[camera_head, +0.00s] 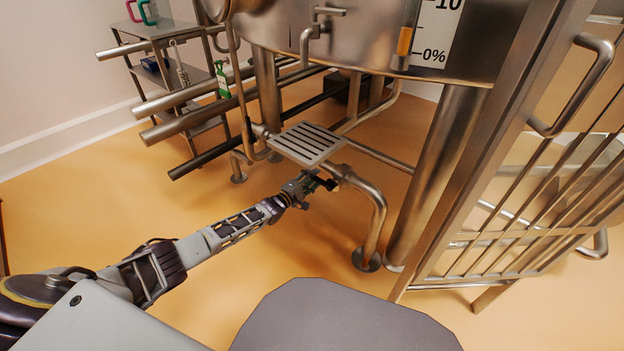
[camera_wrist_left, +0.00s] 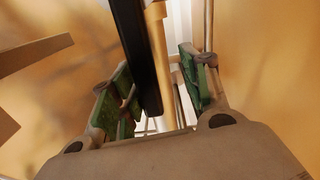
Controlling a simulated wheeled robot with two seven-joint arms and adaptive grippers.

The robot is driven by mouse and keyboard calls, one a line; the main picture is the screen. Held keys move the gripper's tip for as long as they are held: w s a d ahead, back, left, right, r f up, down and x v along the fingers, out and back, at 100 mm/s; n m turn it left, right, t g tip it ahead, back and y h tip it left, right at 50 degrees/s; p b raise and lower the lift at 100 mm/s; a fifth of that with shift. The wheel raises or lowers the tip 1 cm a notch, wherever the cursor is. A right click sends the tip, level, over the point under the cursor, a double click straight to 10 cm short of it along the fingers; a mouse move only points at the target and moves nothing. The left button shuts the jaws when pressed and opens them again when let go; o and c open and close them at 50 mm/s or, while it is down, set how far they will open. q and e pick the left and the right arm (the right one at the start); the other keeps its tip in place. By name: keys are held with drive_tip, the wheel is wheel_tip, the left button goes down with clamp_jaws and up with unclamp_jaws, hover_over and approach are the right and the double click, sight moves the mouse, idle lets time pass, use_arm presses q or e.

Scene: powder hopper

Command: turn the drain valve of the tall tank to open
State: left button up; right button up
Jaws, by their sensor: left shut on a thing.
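The tall steel tank (camera_head: 375,45) stands at the top of the head view, with a level scale on its side. A drain pipe (camera_head: 375,205) bends down to the floor below it. My left gripper (camera_head: 318,183) is at the near end of this pipe, just below a slotted step plate. In the left wrist view, the black valve lever (camera_wrist_left: 138,45) runs between the two green-padded fingers of my left gripper (camera_wrist_left: 155,88), which is shut on it. The valve body is mostly hidden by the gripper. My right gripper is out of view.
The slotted step plate (camera_head: 306,143) lies close above my left gripper. A steel railed gate or stair (camera_head: 520,200) stands on the right. Horizontal pipes (camera_head: 210,115) and a cart (camera_head: 165,65) are at the upper left. The orange floor (camera_head: 130,195) is clear on the left.

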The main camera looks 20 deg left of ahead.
use_arm(q)
drive_tip(key=shift+s+a+f, duration=0.15)
drive_tip(key=shift+f, duration=0.15)
drive_tip(key=v, duration=1.1)
drive_tip(key=shift+s+r, duration=0.3)
drive_tip(key=shift+r, duration=0.05)
idle(0.7)
